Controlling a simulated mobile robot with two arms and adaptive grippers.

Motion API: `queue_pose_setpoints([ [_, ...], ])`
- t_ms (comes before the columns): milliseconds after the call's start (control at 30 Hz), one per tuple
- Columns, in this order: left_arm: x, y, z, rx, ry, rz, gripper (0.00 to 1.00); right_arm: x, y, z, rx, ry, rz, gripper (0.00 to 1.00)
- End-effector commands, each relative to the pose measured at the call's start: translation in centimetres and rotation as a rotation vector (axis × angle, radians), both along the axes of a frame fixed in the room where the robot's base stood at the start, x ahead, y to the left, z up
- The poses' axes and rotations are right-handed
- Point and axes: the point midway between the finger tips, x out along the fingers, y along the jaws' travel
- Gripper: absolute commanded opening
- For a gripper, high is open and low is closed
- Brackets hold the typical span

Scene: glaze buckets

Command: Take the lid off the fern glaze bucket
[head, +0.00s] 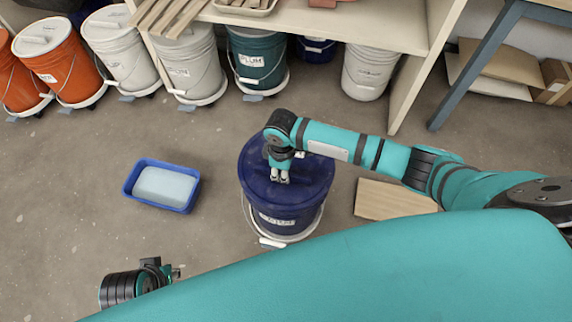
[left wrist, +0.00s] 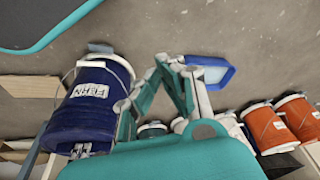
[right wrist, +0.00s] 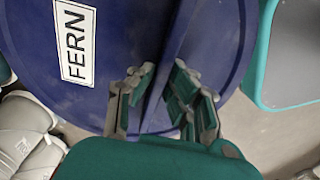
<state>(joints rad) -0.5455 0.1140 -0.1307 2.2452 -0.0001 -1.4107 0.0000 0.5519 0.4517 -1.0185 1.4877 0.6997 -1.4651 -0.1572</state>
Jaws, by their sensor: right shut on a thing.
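The fern glaze bucket (head: 290,222) is dark blue and stands upright on the floor; it also shows at the left of the left wrist view (left wrist: 85,120). Its blue lid (head: 312,180) lies over the bucket top, with no clear gap visible. The lid's white FERN label (right wrist: 75,42) and raised ridge handle (right wrist: 165,65) show in the right wrist view. My right gripper (head: 279,178) points down and is shut on that handle, one finger on each side.
A blue tub (head: 130,183) with pale contents lies left of the bucket. A flat wooden board (head: 392,199) lies to its right. Several other buckets stand along and under the shelf (head: 330,28) at the back. A blue-grey table leg (head: 480,65) stands back right. Floor between is clear.

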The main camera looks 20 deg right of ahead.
Motion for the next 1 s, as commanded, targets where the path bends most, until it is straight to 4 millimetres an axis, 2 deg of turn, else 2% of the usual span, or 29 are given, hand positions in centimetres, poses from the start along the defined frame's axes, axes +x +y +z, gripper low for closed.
queue_pose_setpoints([
  [567, 0.1, 0.0, 0.5, 0.0, -0.005, 0.001, 0.0, 0.0, -0.1, 0.1, -0.002, 0.001, 0.0, 0.0],
  [633, -0.1, 0.2, 1.7, 0.002, -0.016, -0.001, 0.0, 0.0, -0.1, 0.2, -0.002, 0.001, 0.0, 0.0],
  [733, -0.3, 0.2, 2.5, 0.002, -0.018, 0.0, 0.0, 0.1, -0.1, 0.7, -0.001, -0.002, 0.0, 0.0],
  [1000, 0.3, 0.0, -1.3, 0.002, 0.008, -0.002, 0.0, 0.1, 0.0, 3.6, 0.0, -0.001, 0.0, 0.0],
])
